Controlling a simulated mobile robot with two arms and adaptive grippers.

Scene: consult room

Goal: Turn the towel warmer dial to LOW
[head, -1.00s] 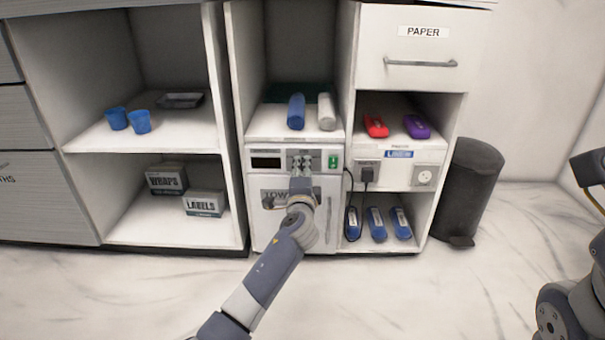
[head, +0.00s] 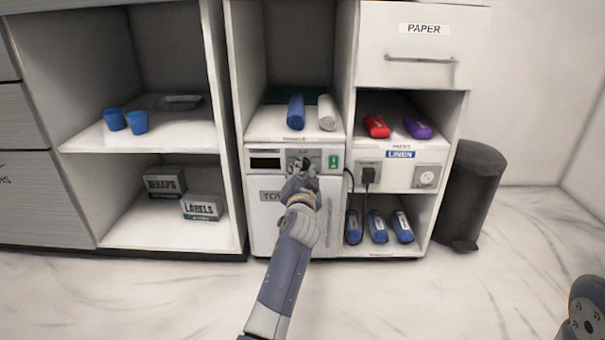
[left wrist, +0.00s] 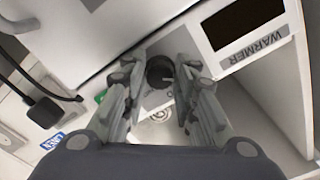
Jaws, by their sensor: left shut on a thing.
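The towel warmer (head: 265,207) is a white unit in the middle bay, with a dark display and a green switch on its front panel. My left gripper (head: 299,166) is at the panel between them and hides most of the dial. In the left wrist view the dark round dial (left wrist: 159,71) sits between the fingers of my left gripper (left wrist: 160,82), which is shut on it. A light pointer mark shows on the dial, but its setting cannot be read.
A blue roll (head: 296,112) and a white roll (head: 327,112) lie above the warmer. A black cord (head: 349,200) and plug (head: 369,173) are just right of it. A dark bin (head: 471,195) stands at the right. The floor in front is clear.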

